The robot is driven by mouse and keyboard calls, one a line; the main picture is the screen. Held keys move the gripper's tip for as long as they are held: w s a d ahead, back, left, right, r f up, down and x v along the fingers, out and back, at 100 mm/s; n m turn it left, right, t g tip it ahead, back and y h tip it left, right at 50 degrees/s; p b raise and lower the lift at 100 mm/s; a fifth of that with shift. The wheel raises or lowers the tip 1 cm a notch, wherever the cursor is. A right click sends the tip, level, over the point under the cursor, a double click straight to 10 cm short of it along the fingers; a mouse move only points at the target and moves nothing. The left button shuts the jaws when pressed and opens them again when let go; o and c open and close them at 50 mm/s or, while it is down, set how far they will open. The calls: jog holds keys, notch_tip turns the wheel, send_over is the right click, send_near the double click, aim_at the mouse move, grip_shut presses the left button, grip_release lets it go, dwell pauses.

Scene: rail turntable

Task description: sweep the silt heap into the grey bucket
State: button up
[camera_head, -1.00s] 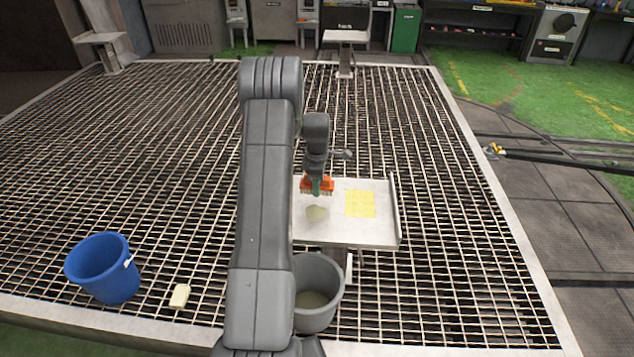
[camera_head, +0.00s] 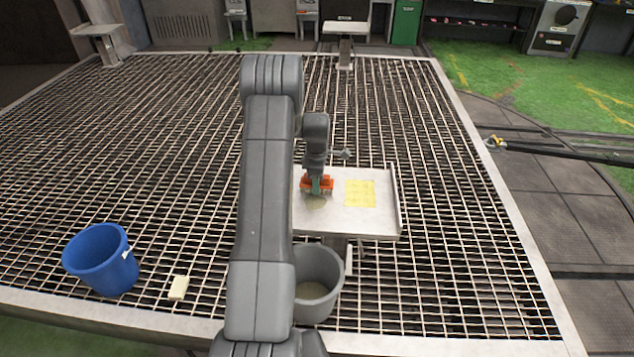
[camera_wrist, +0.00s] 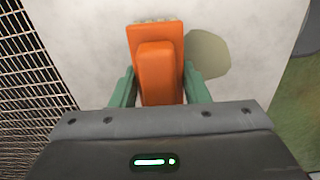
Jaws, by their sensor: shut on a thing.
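My gripper (camera_head: 318,186) is shut on an orange brush (camera_head: 309,183), over the left part of the white tray (camera_head: 365,228). In the wrist view the brush (camera_wrist: 158,60) sits between my green fingers, its pale bristles at the far end. The silt heap (camera_head: 316,203) is a small olive-beige patch on the tray, just in front of the brush in the head view. The wrist view shows the silt (camera_wrist: 208,54) close to the right of the brush; I cannot tell if they touch. The grey bucket (camera_head: 321,262) stands below the tray's front edge, partly hidden by my arm, with pale material inside.
A yellow patch (camera_head: 360,193) marks the tray right of the silt. The tray has a raised right edge. A blue bucket (camera_head: 101,262) and a cream block (camera_head: 179,287) are on the grating (camera_head: 150,180) at left. The grating right of the tray is clear.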

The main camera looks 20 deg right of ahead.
aim_at(312, 216)
jog(key=shift+f+b, duration=0.45)
jog(key=shift+f, duration=0.15)
jog(key=shift+s+a+r+b, duration=0.15)
jog(key=shift+s+a, duration=0.15)
jog(key=shift+s, duration=0.25)
jog(key=shift+s+a+f+b, duration=0.1)
jog(key=shift+s+a, duration=0.15)
jog(key=shift+s, duration=0.3)
jog(key=shift+s+a+r+b, duration=0.15)
jog(key=shift+s+a, duration=0.15)
jog(key=shift+s, duration=0.25)
jog(key=shift+s+a+f+b, duration=0.1)
jog(key=shift+s+a+b, duration=0.4)
jog(key=shift+s, duration=0.6)
jog(key=shift+s+a+f+b, duration=0.1)
jog(key=shift+s+a+b, duration=0.1)
jog(key=shift+s+a, duration=0.65)
jog(key=shift+s+a+f+b, duration=0.1)
jog(key=shift+s+a+b, duration=0.3)
jog(key=shift+s, duration=0.9)
jog(key=shift+r, duration=0.1)
jog(key=shift+r+p, duration=0.7)
jog(key=shift+r, duration=0.3)
